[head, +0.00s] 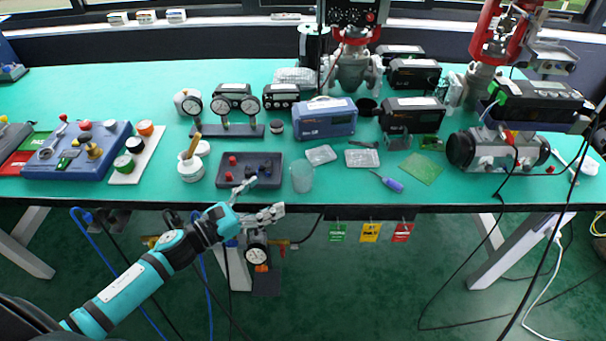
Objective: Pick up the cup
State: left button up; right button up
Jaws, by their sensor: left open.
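A translucent, pale cup (302,176) stands upright near the front edge of the teal table (450,195). My left gripper (266,196) reaches in from the lower left, in front of the table's front edge. Its fingers are spread apart with nothing between them. It is left of the cup and a little nearer to me, apart from it. The cup's side is not covered by the gripper. My right gripper does not show.
A dark tray (222,170) with small red and black parts lies just left of the cup. Clear flat boxes (362,158) and a blue-handled screwdriver (388,182) lie to its right. A blue device (325,122) stands behind it. Tags (371,232) hang below the table edge.

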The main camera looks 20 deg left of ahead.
aim_at(292, 178)
pick_arm(q)
jog(key=x, duration=0.4)
jog(key=shift+r+p, duration=0.15)
jog(key=shift+p, duration=0.15)
jog(key=shift+x, duration=0.8)
jog(key=shift+w+d, duration=0.1)
jog(key=shift+w, duration=0.05)
jog(key=p+x, duration=0.1)
jog(key=x, duration=0.3)
jog(key=shift+w+p, duration=0.35)
jog(key=shift+w+d, duration=0.2)
jog(key=shift+w, duration=0.1)
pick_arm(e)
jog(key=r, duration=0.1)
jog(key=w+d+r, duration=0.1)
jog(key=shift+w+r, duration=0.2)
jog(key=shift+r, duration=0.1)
pick_arm(q)
jog(key=c, duration=1.1)
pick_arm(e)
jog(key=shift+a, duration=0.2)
